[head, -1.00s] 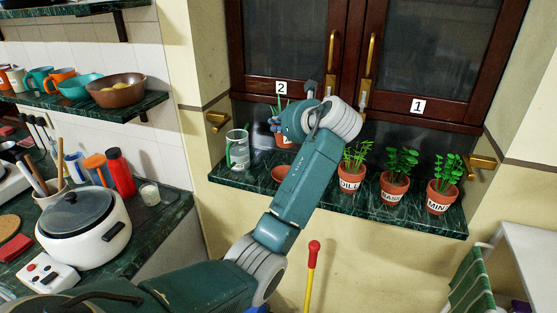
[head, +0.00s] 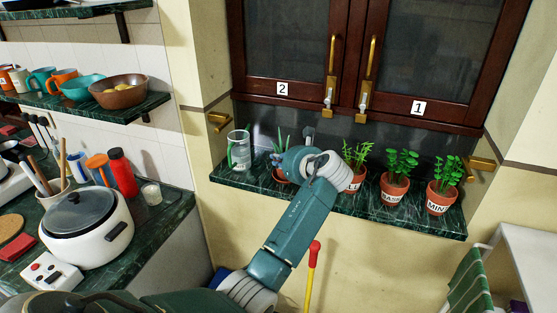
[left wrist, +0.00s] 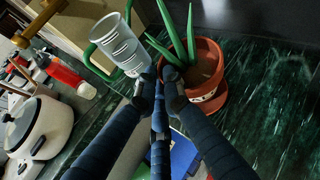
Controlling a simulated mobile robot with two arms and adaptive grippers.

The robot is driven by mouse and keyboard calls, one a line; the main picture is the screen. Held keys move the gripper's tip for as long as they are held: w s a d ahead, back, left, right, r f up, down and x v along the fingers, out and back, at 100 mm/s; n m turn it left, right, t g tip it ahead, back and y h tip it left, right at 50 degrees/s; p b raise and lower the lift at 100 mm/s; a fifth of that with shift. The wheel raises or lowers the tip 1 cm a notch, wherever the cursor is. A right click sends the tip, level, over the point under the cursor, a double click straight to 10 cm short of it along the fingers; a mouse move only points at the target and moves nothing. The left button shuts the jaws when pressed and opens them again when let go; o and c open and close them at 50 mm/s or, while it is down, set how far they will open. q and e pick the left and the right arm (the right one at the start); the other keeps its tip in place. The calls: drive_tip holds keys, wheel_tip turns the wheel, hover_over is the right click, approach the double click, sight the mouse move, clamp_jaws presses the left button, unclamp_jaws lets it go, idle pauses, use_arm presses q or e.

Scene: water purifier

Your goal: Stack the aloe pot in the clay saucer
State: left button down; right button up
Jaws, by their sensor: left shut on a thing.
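The aloe pot (left wrist: 206,68) is a terracotta pot with green aloe leaves (head: 281,136) and a white label. It stands about upright at the clay saucer (left wrist: 218,107), whose reddish rim shows below and around it in the left wrist view. I cannot tell whether it is fully seated. My left gripper (left wrist: 160,82) is shut on the pot's near rim side. In the head view the left gripper (head: 280,158) and its wrist hide most of the pot and saucer. My right gripper is in neither view.
A clear measuring cup with a green handle (head: 239,150) stands just left of the aloe on the green marble shelf (head: 232,180). The dill pot (head: 354,180), basil pot (head: 394,190) and mint pot (head: 440,199) stand to the right. Brass cabinet handles (head: 330,75) hang above.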

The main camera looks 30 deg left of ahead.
use_arm(q)
drive_tip(key=c, duration=1.9)
unclamp_jaws()
drive_tip(key=shift+f, duration=0.2)
drive_tip(key=shift+o, duration=0.2)
drive_tip(key=shift+r, duration=0.1)
drive_tip(key=b+v, duration=0.1)
drive_tip(key=v, duration=1.1)
drive_tip(key=shift+r, duration=0.2)
